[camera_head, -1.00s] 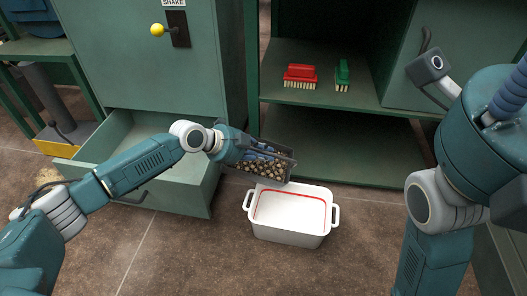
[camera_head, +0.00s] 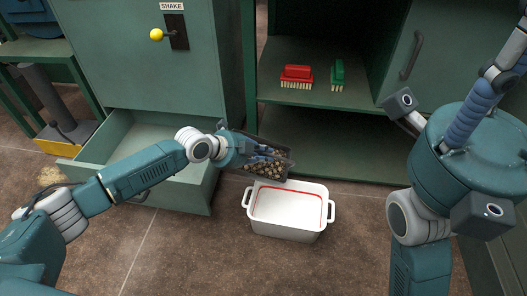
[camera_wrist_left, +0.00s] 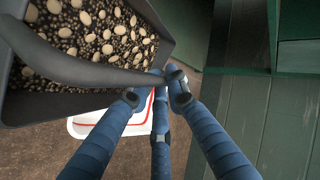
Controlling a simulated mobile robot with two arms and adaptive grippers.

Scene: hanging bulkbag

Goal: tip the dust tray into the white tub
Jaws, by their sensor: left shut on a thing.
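The dust tray (camera_head: 264,170) is a dark open tray with dark grains and pale lumps in it. It is held just behind and above the back left edge of the white tub (camera_head: 288,232). My left gripper (camera_head: 246,152) is shut on the tray. In the left wrist view the tray (camera_wrist_left: 95,72) fills the upper left, still loaded, with the blue fingers against its near side. The tub (camera_wrist_left: 100,127) shows partly beneath it. The tub has a red line inside and no visible contents. My right arm is at the right; its finger state is unclear.
An open green drawer (camera_head: 120,135) stands behind my left arm. A red brush (camera_head: 297,76) and a green brush (camera_head: 338,74) sit on the cabinet shelf (camera_head: 365,96). Floor in front of the tub is clear. A yellow knob (camera_head: 156,34) is under the SHAKE label.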

